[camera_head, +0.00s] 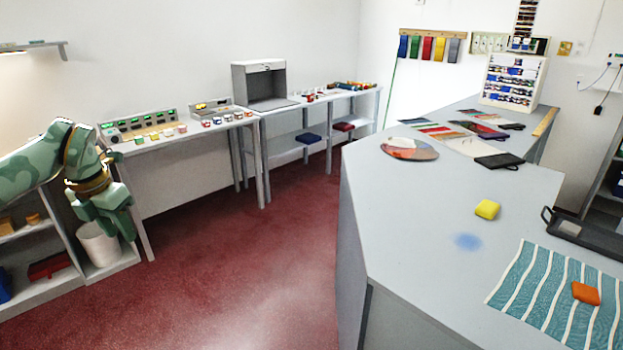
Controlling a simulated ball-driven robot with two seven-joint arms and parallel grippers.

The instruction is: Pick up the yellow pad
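The yellow pad (487,209) lies on the grey counter (400,220) at the right of the head view, apart from the other things, behind and right of a blue smudge. My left gripper (117,232) hangs at the far left, pointing down, in front of the side bench and far from the pad. Nothing shows in it, but its fingers overlap in this view, so I cannot tell whether they are open or shut. My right gripper is out of view.
An orange pad (585,293) lies on a teal striped cloth (530,290) at the counter's front right. A dark tray (583,235) stands right of the yellow pad. A black flat object (499,160) and a colour disc (409,148) lie farther back. Red floor (250,260) separates bench and counter.

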